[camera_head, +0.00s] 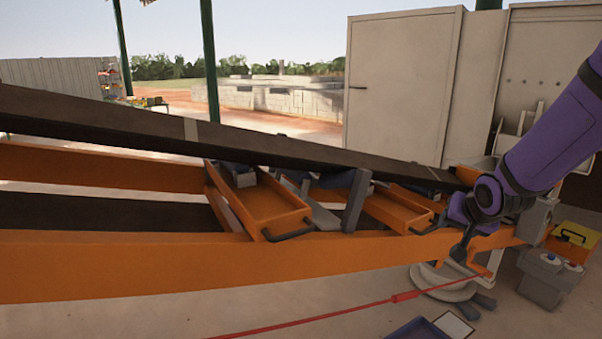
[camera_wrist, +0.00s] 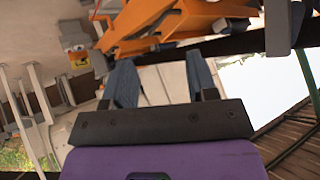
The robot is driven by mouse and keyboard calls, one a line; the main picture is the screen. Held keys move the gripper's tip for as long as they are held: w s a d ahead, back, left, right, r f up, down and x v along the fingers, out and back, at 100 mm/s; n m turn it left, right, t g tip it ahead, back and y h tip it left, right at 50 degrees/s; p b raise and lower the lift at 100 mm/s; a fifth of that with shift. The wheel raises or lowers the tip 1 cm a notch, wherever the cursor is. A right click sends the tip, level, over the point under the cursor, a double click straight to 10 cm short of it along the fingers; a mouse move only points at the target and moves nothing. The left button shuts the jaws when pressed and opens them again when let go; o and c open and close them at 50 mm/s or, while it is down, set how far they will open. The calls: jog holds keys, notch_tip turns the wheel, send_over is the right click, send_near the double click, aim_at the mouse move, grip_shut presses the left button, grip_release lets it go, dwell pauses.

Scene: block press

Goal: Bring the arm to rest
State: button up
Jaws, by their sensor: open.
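My gripper (camera_head: 461,250) is at the end of the purple arm, at the right of the head view. It hangs low in front of the orange conveyor frame (camera_head: 350,258), near its right end. In the wrist view the two blue-grey fingers of my gripper (camera_wrist: 160,72) stand apart, with nothing between them. The orange frame (camera_wrist: 165,18) shows beyond the fingertips in that view. Whether the fingers touch the frame cannot be told.
A dark belt (camera_head: 140,125) slopes across the frame. Orange trays (camera_head: 270,204) with dark handles sit along it. A grey control box (camera_head: 550,275), a yellow box (camera_head: 572,240) and a red cord (camera_head: 340,314) are near the arm. The pale floor (camera_head: 130,322) is open at front left.

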jog(key=s+a+r+n+g, duration=0.1)
jog(key=s+r, duration=0.3)
jog(key=s, duration=0.5)
jog(key=s+a+r+n+g, duration=0.1)
jog(key=s+r, duration=0.4)
jog(key=s, duration=0.5)
jog(key=s+a+r+n+g, duration=0.1)
jog(key=s+a+r+n, duration=0.2)
jog(key=s, duration=0.6)
jog(key=shift+w+v, duration=0.25)
jog(key=shift+v, duration=1)
jog(key=shift+r, duration=0.15)
jog(key=shift+c, duration=0.5)
